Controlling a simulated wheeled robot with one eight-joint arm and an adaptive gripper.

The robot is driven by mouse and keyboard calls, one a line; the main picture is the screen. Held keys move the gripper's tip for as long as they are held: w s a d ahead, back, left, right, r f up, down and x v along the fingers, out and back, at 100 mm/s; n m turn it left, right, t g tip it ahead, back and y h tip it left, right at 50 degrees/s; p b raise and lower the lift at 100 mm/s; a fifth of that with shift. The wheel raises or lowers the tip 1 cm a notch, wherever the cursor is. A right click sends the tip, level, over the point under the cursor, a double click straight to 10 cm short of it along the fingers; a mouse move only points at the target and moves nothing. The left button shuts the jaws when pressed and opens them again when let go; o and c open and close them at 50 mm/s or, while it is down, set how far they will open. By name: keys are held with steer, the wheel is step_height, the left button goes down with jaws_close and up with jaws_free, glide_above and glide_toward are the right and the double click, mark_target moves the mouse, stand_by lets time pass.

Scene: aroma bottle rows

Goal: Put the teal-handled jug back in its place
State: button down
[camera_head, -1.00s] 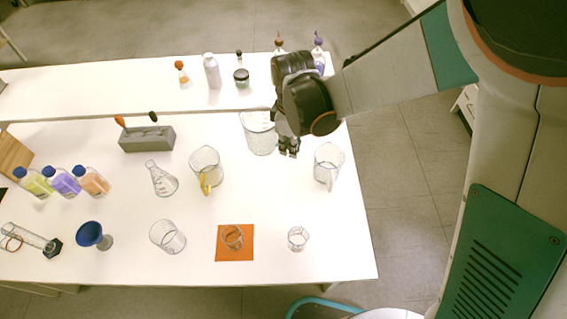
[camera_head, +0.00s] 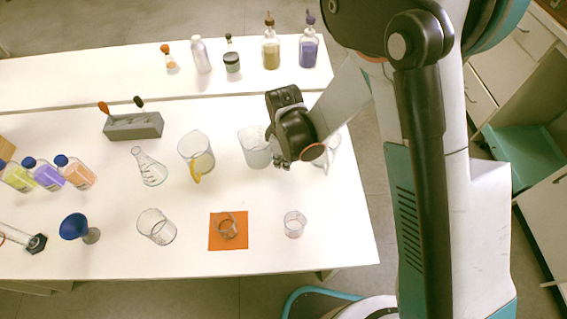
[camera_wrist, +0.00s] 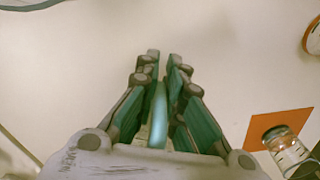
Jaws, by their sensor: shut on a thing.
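My gripper (camera_head: 282,163) is shut on the teal handle (camera_wrist: 157,115) of a clear jug (camera_head: 254,149). In the wrist view the handle stands between the two fingers of my gripper (camera_wrist: 163,62). In the head view the jug is upright, just left of my gripper. It is between a yellow-handled jug (camera_head: 196,153) on its left and another clear jug (camera_head: 333,150) on its right, partly hidden by my arm. I cannot tell whether the held jug touches the table.
An orange mat (camera_head: 242,243) with a small glass and a small beaker (camera_head: 294,224) are in front. A conical flask (camera_head: 150,168), grey rack (camera_head: 133,127) and glass beaker (camera_head: 156,228) are left. Bottles stand on the back shelf (camera_head: 110,79).

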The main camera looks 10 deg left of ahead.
steer(key=shift+f, duration=0.65)
steer(key=shift+f, duration=0.1)
steer(key=c, duration=1.7)
jaws_free()
step_height(320, 180, up, 12)
steer(key=p, duration=0.4)
steer(key=shift+d, duration=0.1)
